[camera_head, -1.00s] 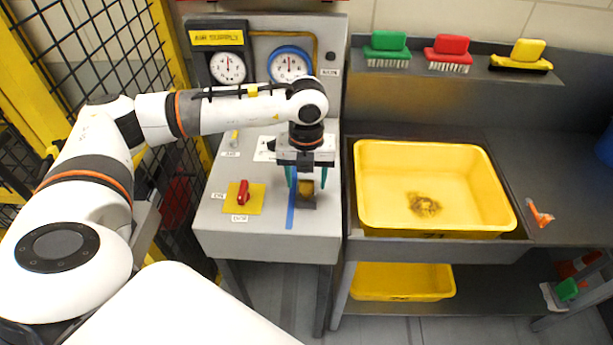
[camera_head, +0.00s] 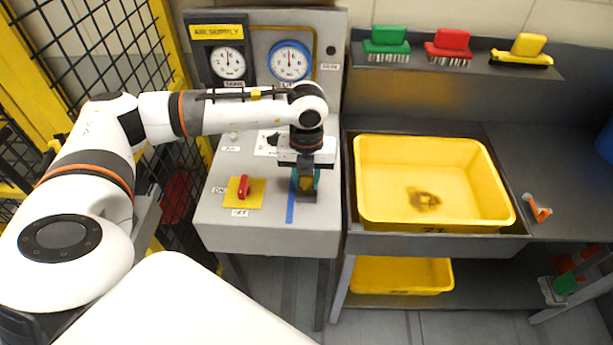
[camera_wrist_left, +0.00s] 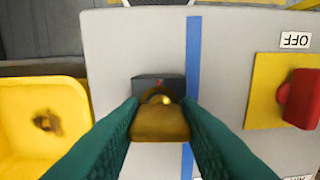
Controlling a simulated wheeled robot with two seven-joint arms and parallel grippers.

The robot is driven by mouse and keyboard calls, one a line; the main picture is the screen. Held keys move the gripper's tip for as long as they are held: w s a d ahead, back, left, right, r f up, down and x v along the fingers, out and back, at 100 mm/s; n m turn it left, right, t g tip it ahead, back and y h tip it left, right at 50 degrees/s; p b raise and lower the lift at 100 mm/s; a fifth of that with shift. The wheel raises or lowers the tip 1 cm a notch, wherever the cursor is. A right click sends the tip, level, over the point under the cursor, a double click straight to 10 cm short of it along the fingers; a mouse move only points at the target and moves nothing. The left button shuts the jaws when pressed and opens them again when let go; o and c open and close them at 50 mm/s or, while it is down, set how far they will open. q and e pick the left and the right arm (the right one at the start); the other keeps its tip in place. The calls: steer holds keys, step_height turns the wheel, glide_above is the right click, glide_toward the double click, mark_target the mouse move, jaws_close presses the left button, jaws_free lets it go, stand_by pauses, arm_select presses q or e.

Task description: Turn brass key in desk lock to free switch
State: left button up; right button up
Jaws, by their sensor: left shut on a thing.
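The brass key (camera_wrist_left: 160,122) stands in the desk lock (camera_wrist_left: 158,82), a dark block on the grey desk, in the left wrist view. My left gripper (camera_wrist_left: 161,118) is shut on the key's broad head, with a green finger on each side. In the head view my left gripper (camera_head: 305,180) points down at the lock and mostly hides the key. The red switch (camera_head: 243,186) sits on a yellow plate left of the lock; it also shows in the left wrist view (camera_wrist_left: 300,98), near an OFF label. My right gripper is not in view.
A blue stripe (camera_head: 290,207) runs along the desk between switch and lock. A yellow tub (camera_head: 433,149) stands to the right. Gauges (camera_head: 290,62) are on the panel behind. A yellow-framed mesh fence (camera_head: 160,60) is at the left.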

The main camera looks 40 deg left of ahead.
arm_select(q)
steer(key=shift+m+b, duration=0.75)
steer(key=shift+m, duration=0.75)
steer(key=shift+m+b, duration=0.55)
steer(key=shift+m, duration=0.45)
steer(key=shift+m+b, duration=0.4)
steer(key=shift+b, duration=0.05)
steer(key=shift+m+b, duration=0.85)
steer(key=shift+m, duration=0.55)
